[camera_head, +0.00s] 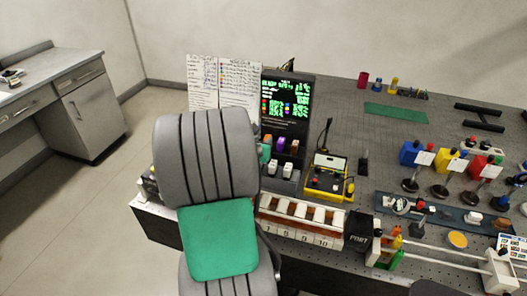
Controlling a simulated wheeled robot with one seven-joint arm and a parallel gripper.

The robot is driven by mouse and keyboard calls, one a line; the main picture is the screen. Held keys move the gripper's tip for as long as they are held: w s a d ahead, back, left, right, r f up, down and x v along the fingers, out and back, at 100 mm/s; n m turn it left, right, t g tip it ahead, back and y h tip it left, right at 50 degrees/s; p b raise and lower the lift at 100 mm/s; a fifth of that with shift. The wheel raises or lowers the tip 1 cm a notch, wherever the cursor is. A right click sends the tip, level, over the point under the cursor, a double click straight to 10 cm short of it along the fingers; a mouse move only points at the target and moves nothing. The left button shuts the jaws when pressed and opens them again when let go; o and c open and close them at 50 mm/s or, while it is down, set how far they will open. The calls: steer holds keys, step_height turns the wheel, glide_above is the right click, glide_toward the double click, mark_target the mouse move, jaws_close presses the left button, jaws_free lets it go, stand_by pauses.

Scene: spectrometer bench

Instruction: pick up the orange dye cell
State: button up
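A yellow-orange piece (397,239) also stands at the front right of the bench, above a green one (395,260). I cannot make out my gripper's fingers.
The perforated bench (345,115) carries a yellow-framed box (328,182), a numbered white rack (300,214), and blue, yellow and red blocks on posts (440,191) at right. A green mat (395,112) lies at the back. Floor is clear at left, before a grey cabinet (95,115).

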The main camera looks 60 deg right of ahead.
steer(key=x, duration=0.3)
steer(key=p+x, duration=0.1)
steer(key=x, duration=0.2)
steer(key=shift+s+d+f, duration=0.15)
steer(key=shift+s, duration=0.05)
steer(key=shift+c, duration=0.3)
jaws_close()
